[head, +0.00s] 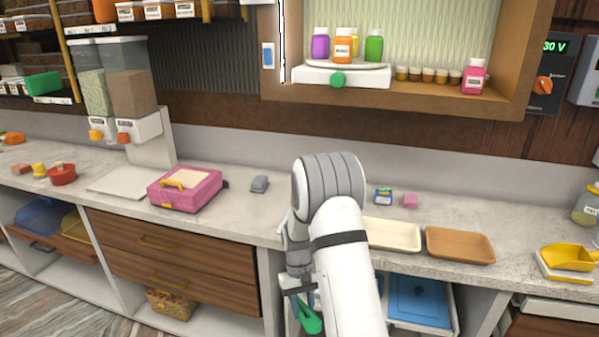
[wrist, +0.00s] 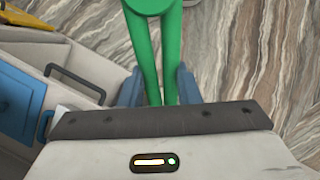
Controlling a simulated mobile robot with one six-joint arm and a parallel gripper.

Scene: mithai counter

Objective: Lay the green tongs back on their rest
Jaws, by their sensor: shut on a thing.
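The green tongs (head: 311,318) hang low in front of the counter in the head view, partly hidden by my white arm. In the wrist view the tongs (wrist: 146,45) run up from between the jaws, their far end cut off by the top edge. My gripper (head: 299,288) is shut on them; its blue-grey fingers stand on both sides of the tongs in the wrist view (wrist: 159,88). Below them is patterned floor. A small grey block (head: 259,184) sits on the counter; I cannot tell whether it is the tongs' rest.
A pink box (head: 186,189) stands left on the counter (head: 240,215). A cream tray (head: 393,236) and a brown tray (head: 460,244) lie right of my arm. A yellow scoop (head: 568,258) is far right. An open drawer with a blue lid (head: 420,302) juts out below.

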